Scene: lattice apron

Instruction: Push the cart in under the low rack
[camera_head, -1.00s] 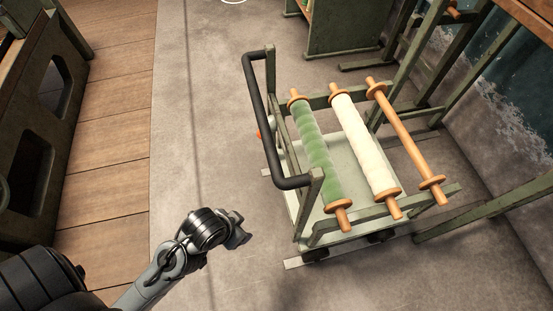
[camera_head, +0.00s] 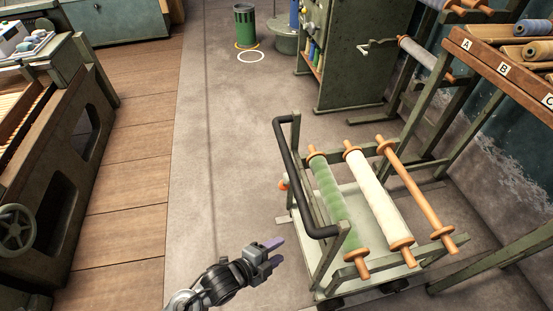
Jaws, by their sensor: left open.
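The cart (camera_head: 352,262) has a green frame, a pale deck and a black push handle (camera_head: 283,170) on its left side. It carries a green roll (camera_head: 333,205), a cream roll (camera_head: 378,203) and a bare wooden roller (camera_head: 415,190). My left gripper (camera_head: 275,250) is open and empty, left of the handle's near end and apart from it. The low rack (camera_head: 488,68) stands at the right, with a wooden shelf edge marked A, B and C. The cart stands to the left of its green legs. My right gripper is out of view.
A green cabinet (camera_head: 345,60) stands behind the cart. A green bin (camera_head: 245,27) and a white floor ring (camera_head: 251,56) are farther back. A machine with a handwheel (camera_head: 16,228) is at the left. The concrete floor left of the cart is clear.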

